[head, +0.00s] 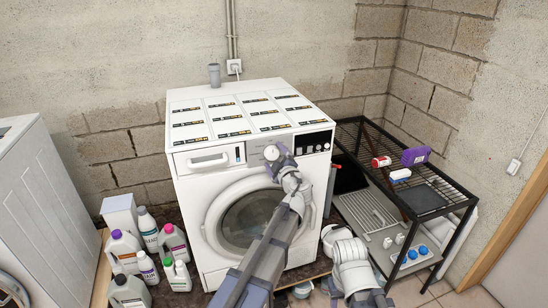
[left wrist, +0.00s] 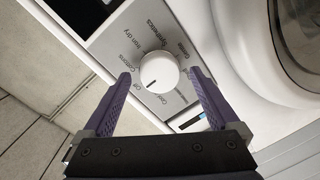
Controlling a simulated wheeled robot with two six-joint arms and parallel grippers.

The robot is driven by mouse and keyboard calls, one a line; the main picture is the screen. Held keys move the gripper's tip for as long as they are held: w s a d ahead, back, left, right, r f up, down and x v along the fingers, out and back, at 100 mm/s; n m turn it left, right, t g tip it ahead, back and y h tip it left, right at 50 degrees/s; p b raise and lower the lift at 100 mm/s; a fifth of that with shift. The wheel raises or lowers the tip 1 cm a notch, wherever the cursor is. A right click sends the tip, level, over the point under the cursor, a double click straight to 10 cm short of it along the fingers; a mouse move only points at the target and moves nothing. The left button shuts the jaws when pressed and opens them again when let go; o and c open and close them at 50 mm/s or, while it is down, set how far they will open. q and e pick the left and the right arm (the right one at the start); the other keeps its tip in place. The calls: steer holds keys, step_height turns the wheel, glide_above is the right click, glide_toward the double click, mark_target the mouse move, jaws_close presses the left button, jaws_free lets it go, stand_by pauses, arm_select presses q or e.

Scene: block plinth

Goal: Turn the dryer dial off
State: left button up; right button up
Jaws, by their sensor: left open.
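The white dryer (head: 250,130) stands against the wall in the head view. Its round dial (head: 271,152) is on the upper front panel, partly covered by my left gripper (head: 277,160). In the left wrist view the white dial (left wrist: 159,72) has a dark pointer mark on its lower left part, and printed labels including "Off", "Cottons", "Iron dry" and "Synthetics" surround it. My left gripper (left wrist: 158,77) is open, with one purple finger on each side of the dial and gaps visible between. Whether the fingertips touch the panel is unclear.
Below the panel is the round door (head: 248,220). Bottles (head: 147,228) stand at the left, near a second white machine (head: 40,210). A black wire rack (head: 440,195) with small items stands at the right. My right arm shows low, right of centre.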

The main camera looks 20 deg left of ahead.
arm_select(q)
steer(key=v, duration=0.7)
steer(key=shift+p, duration=0.3)
steer(key=shift+s, duration=0.1)
steer(key=s+d+f+m+g+h, duration=0.3)
steer(key=s+f+m+g, duration=0.55)
steer(key=s+f, duration=0.55)
steer(key=s+d+f+m+g+h, duration=0.2)
steer(key=s+d+f+m+g, duration=0.1)
steer(key=s+m, duration=0.3)
steer(key=s+d+f+m+g+h, duration=0.2)
steer(key=s+d+m, duration=0.4)
steer(key=s, duration=0.3)
steer(key=shift+s+d+f+m+g+h, duration=0.35)
steer(key=shift+m+g+h, duration=0.1)
steer(key=shift+m+h, duration=0.3)
steer(key=shift+w+a, duration=0.1)
